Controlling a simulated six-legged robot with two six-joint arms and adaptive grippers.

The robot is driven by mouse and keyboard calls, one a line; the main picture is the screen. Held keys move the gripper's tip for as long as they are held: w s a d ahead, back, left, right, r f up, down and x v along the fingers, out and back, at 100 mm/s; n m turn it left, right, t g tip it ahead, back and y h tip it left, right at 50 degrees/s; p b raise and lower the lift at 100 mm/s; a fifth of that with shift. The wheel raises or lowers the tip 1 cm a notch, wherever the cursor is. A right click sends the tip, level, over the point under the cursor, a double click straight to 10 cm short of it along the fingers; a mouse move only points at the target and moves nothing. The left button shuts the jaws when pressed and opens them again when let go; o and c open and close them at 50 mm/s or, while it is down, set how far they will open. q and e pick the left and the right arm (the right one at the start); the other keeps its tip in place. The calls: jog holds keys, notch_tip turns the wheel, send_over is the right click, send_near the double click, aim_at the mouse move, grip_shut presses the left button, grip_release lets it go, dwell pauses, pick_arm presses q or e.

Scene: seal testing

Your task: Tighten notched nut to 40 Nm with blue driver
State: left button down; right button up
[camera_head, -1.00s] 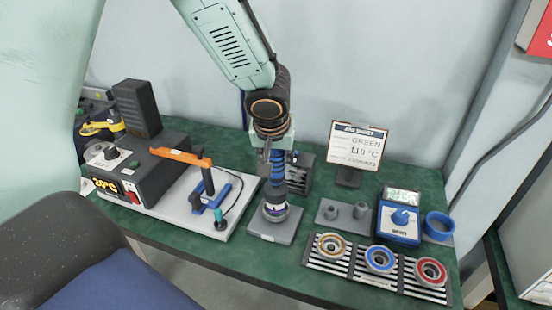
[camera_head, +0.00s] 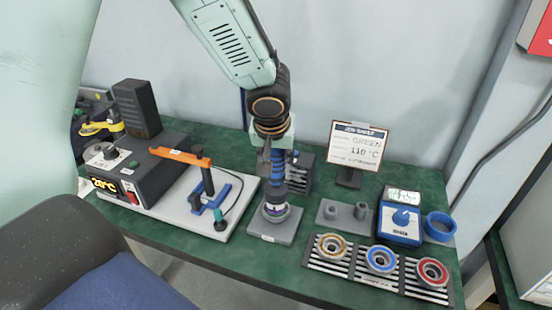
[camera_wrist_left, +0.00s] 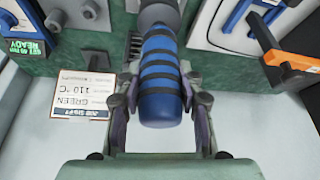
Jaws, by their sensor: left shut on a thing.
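My left gripper (camera_head: 275,158) is shut on the blue driver (camera_head: 277,174), which stands upright. In the left wrist view the gripper (camera_wrist_left: 160,105) has its fingers on both sides of the banded blue handle (camera_wrist_left: 160,75). The driver's lower end sits on the round part (camera_head: 275,207) on a grey base plate (camera_head: 282,231). The notched nut is hidden under the driver, so I cannot tell how well they engage. A blue tester (camera_head: 399,225) with a dial and lit display stands to the right; the left wrist view shows "READY" on a display (camera_wrist_left: 22,48). My right gripper is not in view.
A heater box (camera_head: 150,170) and orange-handled press (camera_head: 180,156) stand left. Gold, blue and red rings lie on a slatted rack (camera_head: 332,267) at front right. A job sheet (camera_head: 357,145) reads GREEN, 110 °C. A blue ring cup (camera_head: 440,226) stands far right.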

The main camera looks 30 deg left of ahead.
pick_arm(q)
jog(key=shift+w+f+b, duration=0.1)
jog(key=shift+f+b, duration=1.05)
jog(key=shift+b, duration=0.25)
dwell(1.9)
jog(key=shift+b, duration=0.35)
dwell(0.6)
jog(key=shift+r+p, duration=1.9)
jog(key=shift+r, duration=0.6)
jog(key=shift+f, duration=0.1)
